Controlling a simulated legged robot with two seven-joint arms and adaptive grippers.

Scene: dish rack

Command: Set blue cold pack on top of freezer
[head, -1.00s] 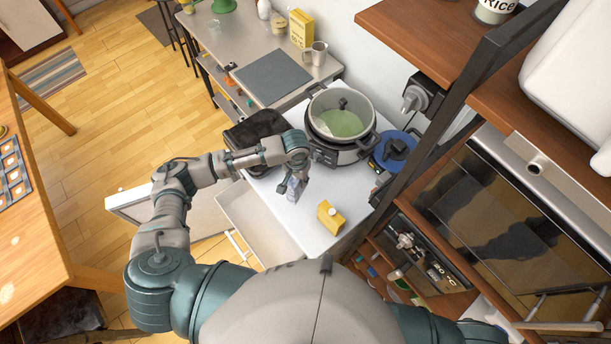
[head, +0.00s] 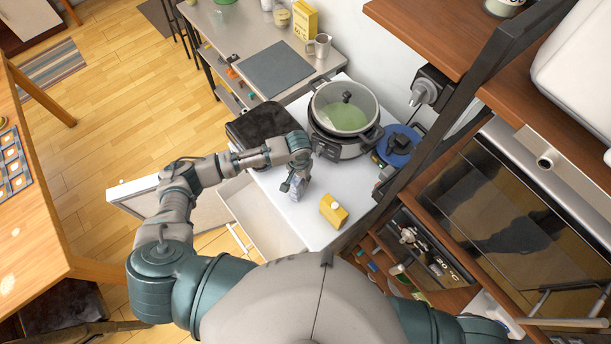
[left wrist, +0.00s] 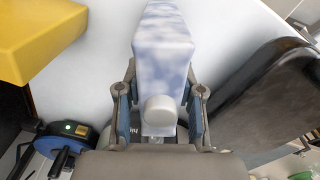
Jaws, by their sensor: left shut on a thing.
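My left gripper (head: 291,184) is shut on a pale blue-white block with a round cap, which I take to be the blue cold pack (head: 299,188). In the left wrist view the pack (left wrist: 163,45) sits between both fingers (left wrist: 161,112), with its cap toward the camera. The pack is over the white top of the freezer (head: 307,220). I cannot tell whether its underside touches that top. My right gripper is not in view.
A pot cooker (head: 341,118), a blue round device (head: 397,146) and a black item (head: 262,128) crowd the back. Wooden shelving (head: 440,40) rises on the right.

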